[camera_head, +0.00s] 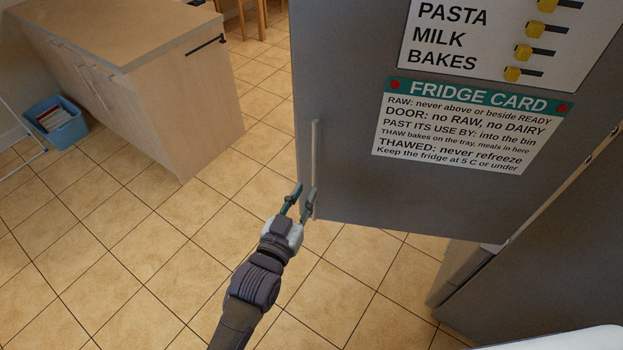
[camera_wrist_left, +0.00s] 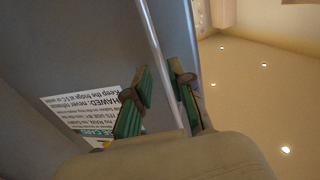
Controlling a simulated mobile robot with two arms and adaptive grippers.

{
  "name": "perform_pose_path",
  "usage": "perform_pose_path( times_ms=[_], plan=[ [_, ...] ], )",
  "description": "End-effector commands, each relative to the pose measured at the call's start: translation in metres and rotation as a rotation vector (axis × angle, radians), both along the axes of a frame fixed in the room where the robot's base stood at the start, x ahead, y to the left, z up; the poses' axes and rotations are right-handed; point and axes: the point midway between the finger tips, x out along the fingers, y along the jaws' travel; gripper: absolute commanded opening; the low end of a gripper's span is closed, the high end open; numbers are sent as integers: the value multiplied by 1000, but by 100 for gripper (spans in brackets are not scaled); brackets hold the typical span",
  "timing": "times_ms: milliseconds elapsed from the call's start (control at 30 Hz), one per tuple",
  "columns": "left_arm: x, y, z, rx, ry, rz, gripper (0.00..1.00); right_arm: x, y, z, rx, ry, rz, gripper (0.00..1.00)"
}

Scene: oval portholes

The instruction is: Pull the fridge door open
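The grey fridge door (camera_head: 345,120) hangs in the upper right of the head view and appears swung out from the dark fridge body (camera_head: 560,240). Its upright bar handle (camera_head: 315,150) runs along the door's left edge; it also shows in the left wrist view (camera_wrist_left: 153,35). My left gripper (camera_head: 300,200) is at the handle's lower end. Its green-padded fingers are apart, and in the left wrist view (camera_wrist_left: 168,100) the bar passes between them. A gap shows between the fingers; contact with the bar is not clear. My right gripper is not in view.
A fridge card (camera_head: 465,130) and a food list (camera_head: 440,40) with yellow markers are on the door. A wooden counter unit (camera_head: 190,110) stands at the left, with a blue bin (camera_head: 62,130) beside it. The tiled floor between counter and door is clear.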

Motion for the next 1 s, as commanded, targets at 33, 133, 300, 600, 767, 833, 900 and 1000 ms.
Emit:
perform_pose_path(
  times_ms=[33,133,300,600,767,833,900,1000],
  plan=[
    [-11,5,-1,1,2,-1,22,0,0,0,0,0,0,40],
    [-27,14,-1,2,1,0,22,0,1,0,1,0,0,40],
    [-45,23,0,1,0,0,22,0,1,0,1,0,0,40],
    [-50,26,1,0,-1,1,22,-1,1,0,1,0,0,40],
    [-50,26,0,0,-1,1,22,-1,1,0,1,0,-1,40],
    [-50,26,0,0,-1,1,22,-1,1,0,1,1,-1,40],
    [-50,26,0,0,-1,1,22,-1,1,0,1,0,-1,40],
    [-50,26,-4,3,5,1,22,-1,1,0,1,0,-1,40]
  ],
)
